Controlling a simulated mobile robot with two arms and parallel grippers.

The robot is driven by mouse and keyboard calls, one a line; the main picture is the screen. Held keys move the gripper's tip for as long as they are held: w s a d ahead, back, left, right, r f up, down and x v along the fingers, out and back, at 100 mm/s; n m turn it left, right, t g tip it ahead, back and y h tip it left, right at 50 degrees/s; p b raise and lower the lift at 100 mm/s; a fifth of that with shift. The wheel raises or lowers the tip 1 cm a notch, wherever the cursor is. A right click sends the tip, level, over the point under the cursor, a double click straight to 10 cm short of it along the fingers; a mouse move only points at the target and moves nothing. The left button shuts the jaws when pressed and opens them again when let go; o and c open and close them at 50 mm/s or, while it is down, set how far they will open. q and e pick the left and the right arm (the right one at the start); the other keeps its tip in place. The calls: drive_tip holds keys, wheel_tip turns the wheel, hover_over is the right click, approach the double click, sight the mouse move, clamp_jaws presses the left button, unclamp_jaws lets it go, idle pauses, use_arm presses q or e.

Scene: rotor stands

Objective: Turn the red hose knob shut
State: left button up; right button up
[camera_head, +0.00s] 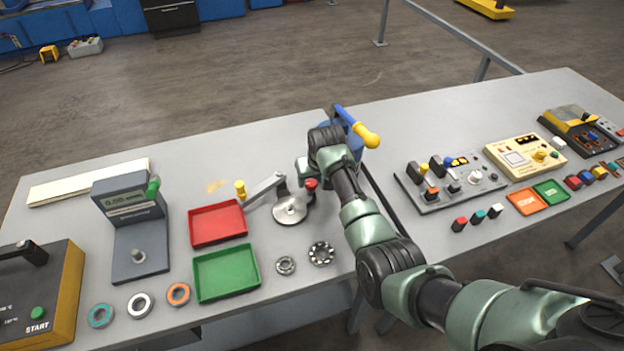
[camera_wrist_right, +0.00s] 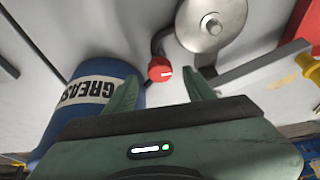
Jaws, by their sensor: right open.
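The red hose knob (camera_head: 311,184) sits beside the round metal disc (camera_head: 291,208) on the bench, partly next to my right arm. In the right wrist view the knob (camera_wrist_right: 160,69) shows a white mark on its face, at the end of a dark curved hose. My right gripper (camera_wrist_right: 163,82) is open. Its two green fingers point toward the knob, which appears between and just beyond the tips; I cannot tell the exact gap. In the head view my own arm hides the fingers. My left gripper is not in view.
A blue grease container (camera_wrist_right: 98,95) stands close beside the right gripper's left finger. A grey lever with a yellow knob (camera_head: 240,187) extends left of the disc. A blue handle with a yellow grip (camera_head: 366,134) rises behind. Red (camera_head: 217,240) and green trays (camera_head: 201,285) lie left.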

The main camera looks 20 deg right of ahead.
sight(311, 186)
drive_tip(key=shift+x, duration=1.15)
drive_tip(key=shift+w+f, duration=0.2)
drive_tip(key=shift+w, duration=0.1)
drive_tip(key=shift+s, duration=0.1)
clamp_jaws()
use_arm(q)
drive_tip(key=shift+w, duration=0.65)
